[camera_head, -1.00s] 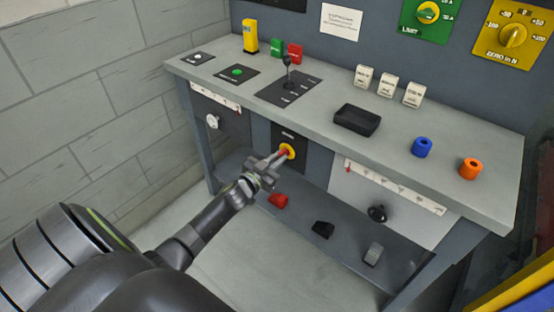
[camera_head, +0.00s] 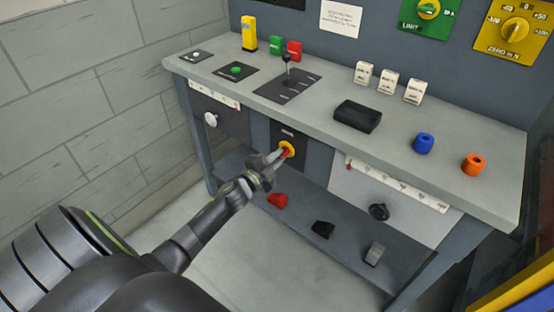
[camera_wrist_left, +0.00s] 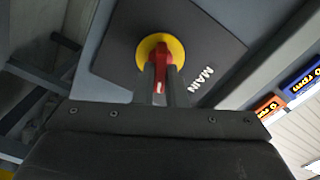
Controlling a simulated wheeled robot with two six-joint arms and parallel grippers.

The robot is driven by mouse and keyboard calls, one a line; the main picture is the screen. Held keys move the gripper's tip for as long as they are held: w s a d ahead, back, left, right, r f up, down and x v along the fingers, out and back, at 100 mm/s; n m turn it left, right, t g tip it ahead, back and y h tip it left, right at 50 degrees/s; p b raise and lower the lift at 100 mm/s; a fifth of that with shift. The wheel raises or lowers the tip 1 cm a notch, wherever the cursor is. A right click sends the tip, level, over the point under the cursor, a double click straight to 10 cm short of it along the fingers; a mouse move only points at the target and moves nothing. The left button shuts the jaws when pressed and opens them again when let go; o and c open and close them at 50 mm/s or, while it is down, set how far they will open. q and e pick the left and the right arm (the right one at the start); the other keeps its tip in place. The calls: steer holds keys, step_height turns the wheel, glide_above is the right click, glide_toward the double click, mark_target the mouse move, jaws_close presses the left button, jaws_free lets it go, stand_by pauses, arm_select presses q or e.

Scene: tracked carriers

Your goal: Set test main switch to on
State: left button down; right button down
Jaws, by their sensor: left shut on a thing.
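The main switch (camera_head: 288,149) is a red handle on a round yellow base, set in a dark panel on the bench front. In the left wrist view the switch (camera_wrist_left: 160,55) shows beside the word MAIN. My left gripper (camera_head: 279,157) reaches it from the lower left. In the left wrist view the left gripper (camera_wrist_left: 160,85) has its two fingers on either side of the red handle, shut on it. The fingers hide part of the handle. My right gripper is not in view.
A black lever (camera_head: 287,72) stands on the bench top (camera_head: 330,95). A black tray (camera_head: 357,117), a blue cylinder (camera_head: 423,144) and an orange cylinder (camera_head: 473,165) are further right. A lower shelf (camera_head: 345,222) holds red, black and grey pieces.

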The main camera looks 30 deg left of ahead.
arm_select(q)
steer(key=shift+f+m+b, duration=0.2)
steer(key=shift+m+b, duration=0.35)
steer(key=shift+m, duration=2.05)
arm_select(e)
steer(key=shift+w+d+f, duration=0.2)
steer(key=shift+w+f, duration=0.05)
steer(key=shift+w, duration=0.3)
arm_select(q)
steer(key=c, duration=1.5)
jaws_free()
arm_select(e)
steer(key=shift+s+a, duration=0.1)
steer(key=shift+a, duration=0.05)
arm_select(q)
steer(key=shift+s, duration=0.1)
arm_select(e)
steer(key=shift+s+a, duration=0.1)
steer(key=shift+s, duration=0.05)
